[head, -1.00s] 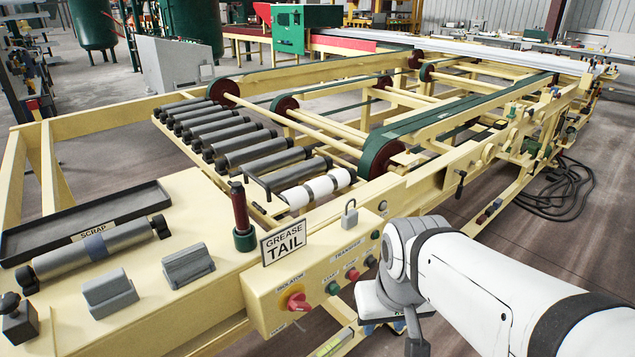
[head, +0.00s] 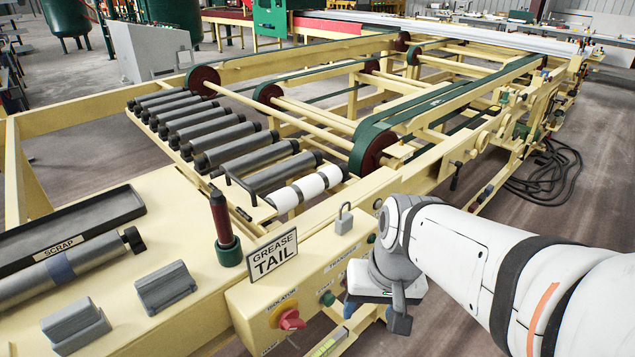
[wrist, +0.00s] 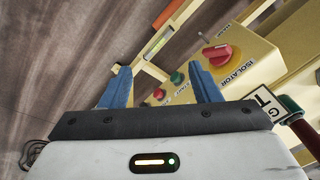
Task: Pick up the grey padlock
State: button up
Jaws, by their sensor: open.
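The grey padlock (head: 344,220) stands upright, shackle up, on top of the cream control box, just right of the GREASE TAIL sign (head: 272,256). My gripper (head: 369,311) hangs in front of the box, below and a little right of the padlock and apart from it. Its two blue fingers are spread with nothing between them, as the wrist view also shows (wrist: 158,72). The padlock is not seen in the wrist view. My wrist covers the right part of the box.
The red isolator knob (head: 290,319) and a green button (head: 327,298) stick out of the box front. A dark red handle in a green cup (head: 226,228) stands left of the sign. Rollers (head: 240,147) and the conveyor frame lie behind the padlock.

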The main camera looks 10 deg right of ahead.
aim_at(348, 221)
jog(key=shift+o, duration=1)
jog(key=w+a+f+m+g+y, duration=0.2)
jog(key=a+f+m+y, duration=0.1)
jog(key=a+m+y, duration=0.2)
jog(key=shift+w+a+f+m+y+b, duration=0.15)
jog(key=shift+a+f+m+y+b, duration=0.1)
jog(key=shift+a+m+y+b, duration=0.45)
jog(key=w+d+m+t+y, duration=0.2)
jog(key=w+m+t+y, duration=0.45)
jog(key=w+m, duration=0.5)
jog(key=w+d+f+m+t+h, duration=0.2)
jog(key=w+d+m+t+h, duration=0.2)
jog(key=w+d+m+t, duration=0.5)
jog(key=shift+g+y, duration=0.25)
jog(key=x, duration=0.6)
jog(key=shift+w+d+r, duration=0.2)
jog(key=shift+w+r, duration=0.05)
jog(key=shift+w, duration=0.25)
jog(key=c, duration=1.1)
